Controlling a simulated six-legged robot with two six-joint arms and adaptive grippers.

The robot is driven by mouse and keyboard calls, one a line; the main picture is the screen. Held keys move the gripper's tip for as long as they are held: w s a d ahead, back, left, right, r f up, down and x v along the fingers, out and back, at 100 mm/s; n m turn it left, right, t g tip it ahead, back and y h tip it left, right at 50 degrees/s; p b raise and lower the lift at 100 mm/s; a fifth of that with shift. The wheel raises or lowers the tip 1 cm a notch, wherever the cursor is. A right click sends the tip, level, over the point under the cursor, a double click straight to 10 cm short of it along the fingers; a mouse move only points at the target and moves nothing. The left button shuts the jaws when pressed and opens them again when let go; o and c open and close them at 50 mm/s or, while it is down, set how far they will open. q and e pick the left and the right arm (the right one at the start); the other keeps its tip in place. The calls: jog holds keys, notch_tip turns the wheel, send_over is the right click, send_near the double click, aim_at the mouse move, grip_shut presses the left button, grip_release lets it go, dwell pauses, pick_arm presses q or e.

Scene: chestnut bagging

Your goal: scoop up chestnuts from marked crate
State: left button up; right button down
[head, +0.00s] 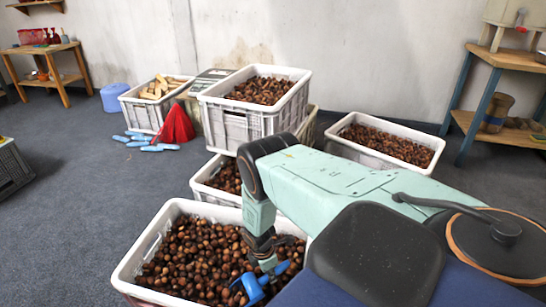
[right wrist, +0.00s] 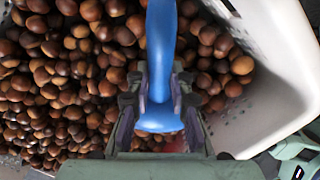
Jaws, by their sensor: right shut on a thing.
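A white crate (head: 148,236) full of brown chestnuts (head: 198,255) stands on the floor at the bottom of the head view. My right gripper (head: 268,266) reaches down over its right part. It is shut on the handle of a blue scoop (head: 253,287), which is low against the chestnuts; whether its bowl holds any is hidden. In the right wrist view the blue handle (right wrist: 160,50) runs between the two fingers, with chestnuts (right wrist: 65,85) around and the white crate wall (right wrist: 275,65) at right. No mark on the crate can be made out. My left gripper is not in view.
More chestnut crates stand behind: a raised one (head: 232,128), a low one (head: 205,190) and one at right (head: 432,146). Several blue scoops (head: 150,147) and a red cone-like thing (head: 177,124) lie left of them.

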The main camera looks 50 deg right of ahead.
jog(key=shift+a, duration=0.15)
jog(key=shift+w+a+f+y, duration=0.2)
jog(key=shift+a+f+y, duration=0.05)
jog(key=shift+y, duration=0.15)
jog(key=shift+s+d+r+t+y, duration=0.2)
jog(key=shift+d+r+t+y, duration=0.35)
jog(key=shift+y, duration=0.35)
jog(key=shift+d+r+p, duration=0.1)
jog(key=shift+r+p, duration=0.5)
jog(key=shift+r, duration=0.35)
jog(key=shift+t+y, duration=0.25)
jog(key=shift+y, duration=0.35)
jog(key=shift+p+v, duration=0.95)
jog(key=shift+v, duration=1.9)
